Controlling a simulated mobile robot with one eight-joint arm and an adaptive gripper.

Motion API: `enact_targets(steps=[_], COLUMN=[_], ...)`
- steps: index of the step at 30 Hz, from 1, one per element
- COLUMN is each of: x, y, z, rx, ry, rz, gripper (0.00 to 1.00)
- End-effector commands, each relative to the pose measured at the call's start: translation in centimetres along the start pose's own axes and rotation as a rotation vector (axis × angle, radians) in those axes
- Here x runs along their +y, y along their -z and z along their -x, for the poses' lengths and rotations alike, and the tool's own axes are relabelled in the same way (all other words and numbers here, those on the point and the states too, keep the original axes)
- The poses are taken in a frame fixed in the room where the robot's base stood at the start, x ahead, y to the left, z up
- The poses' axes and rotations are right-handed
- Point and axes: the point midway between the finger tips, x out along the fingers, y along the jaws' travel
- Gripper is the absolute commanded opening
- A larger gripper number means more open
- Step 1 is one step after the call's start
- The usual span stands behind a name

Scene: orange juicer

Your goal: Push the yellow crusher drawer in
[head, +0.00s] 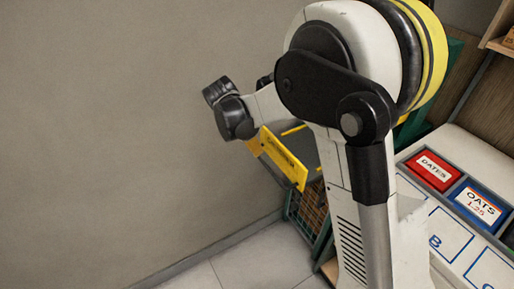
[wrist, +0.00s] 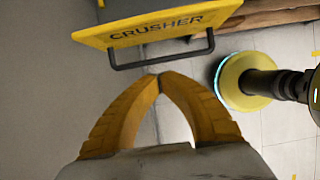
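The yellow crusher drawer (head: 284,160) is left of my arm in the head view. Its front panel stands out from a dark tray behind it, so the drawer is pulled out. In the wrist view the yellow panel (wrist: 110,38) reads "CRUSHER" and has a dark bar handle (wrist: 165,62) along its lower edge. My gripper (wrist: 160,76) has its two yellow fingers together at the tips, with nothing between them. The tips appear just below the handle; I cannot tell whether they touch it. The fingers are not visible in the head view.
A green-framed crate (head: 306,212) stands below the drawer. At right is a white counter (head: 428,200) with red "DATES" (head: 434,170) and blue "OATS" (head: 478,205) labels. A plain grey wall (head: 100,120) fills the left, with tiled floor (head: 245,262) below.

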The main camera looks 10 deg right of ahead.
Motion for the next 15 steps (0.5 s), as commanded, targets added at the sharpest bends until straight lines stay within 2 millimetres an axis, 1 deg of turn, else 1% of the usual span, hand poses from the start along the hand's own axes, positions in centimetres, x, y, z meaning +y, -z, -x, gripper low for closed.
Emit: enact_targets(steps=[1,9,12,15], x=[0.0,0.1,0.0,0.0], y=[0.1,0.1,-0.1,-1.9], z=[-1.2,-7.2,-8.9,-9.2], rx=[0.0,0.001,0.0,0.001], ry=[0.0,-0.001,-0.001,0.0], rz=[-0.002,-0.004,-0.003,-0.005], gripper=[0.0,0.0,0.0,0.0])
